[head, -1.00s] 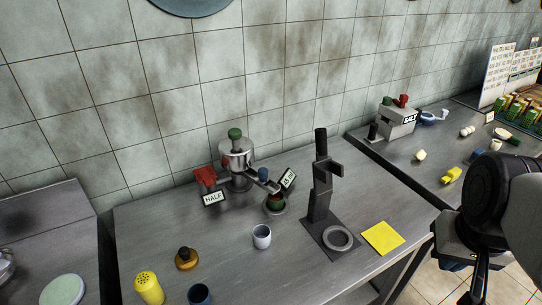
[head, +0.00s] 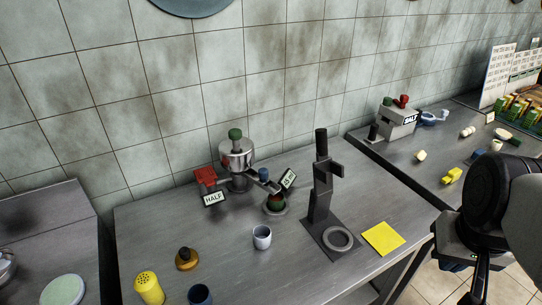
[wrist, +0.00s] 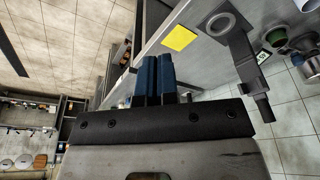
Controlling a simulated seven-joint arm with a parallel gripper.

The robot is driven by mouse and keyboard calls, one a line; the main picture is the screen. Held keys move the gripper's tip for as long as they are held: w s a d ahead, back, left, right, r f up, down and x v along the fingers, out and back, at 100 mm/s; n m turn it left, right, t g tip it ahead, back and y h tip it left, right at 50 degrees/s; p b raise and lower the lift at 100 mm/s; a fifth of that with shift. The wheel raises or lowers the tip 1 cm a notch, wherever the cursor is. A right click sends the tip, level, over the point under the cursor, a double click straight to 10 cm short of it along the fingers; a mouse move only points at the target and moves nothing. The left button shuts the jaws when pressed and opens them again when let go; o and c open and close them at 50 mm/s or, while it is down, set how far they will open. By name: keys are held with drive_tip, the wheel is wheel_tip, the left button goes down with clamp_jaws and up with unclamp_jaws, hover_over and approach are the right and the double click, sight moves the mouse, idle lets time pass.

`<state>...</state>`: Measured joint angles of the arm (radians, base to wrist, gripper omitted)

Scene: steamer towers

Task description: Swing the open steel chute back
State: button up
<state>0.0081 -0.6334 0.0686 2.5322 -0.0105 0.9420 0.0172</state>
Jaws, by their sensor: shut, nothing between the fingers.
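The steel machine (head: 236,160) with a green knob on top stands at the back of the table.
A dark upright stand (head: 320,195) with a ring base stands right of the chute. A yellow square (head: 383,238) lies near the table's right edge. A white cup (head: 262,237), brown-knobbed weight (head: 187,259), yellow shaker (head: 149,288) and signs HALF (head: 214,198) stand around. A gap separates the right counter.

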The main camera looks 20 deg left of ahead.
drive_tip(key=o, duration=0.4)
drive_tip(key=shift+w+a, duration=0.1)
drive_tip(key=o, duration=0.3)
drive_tip(key=shift+w+a+r, duration=0.15)
drive_tip(key=shift+w, duration=0.15)
drive_tip(key=shift+o, duration=1.4)
drive_tip(key=w+a+r+n+g, duration=0.1)
drive_tip(key=w+a, duration=0.6)
drive_tip(key=w, duration=0.2)
drive_tip(key=shift+w+r+n, duration=0.15)
drive_tip(key=shift+n, duration=0.15)
drive_tip(key=n+g, duration=0.2)
drive_tip(key=n, duration=0.1)
hover_over(263, 170)
drive_tip(key=f, duration=1)
drive_tip(key=shift+d+f, duration=0.2)
drive_tip(key=shift+d, duration=0.05)
drive_tip(key=shift+a+f, duration=0.15)
drive_tip(key=shift+a, duration=0.1)
drive_tip(key=shift+f, duration=0.15)
drive_tip(key=shift+f, duration=3.75)
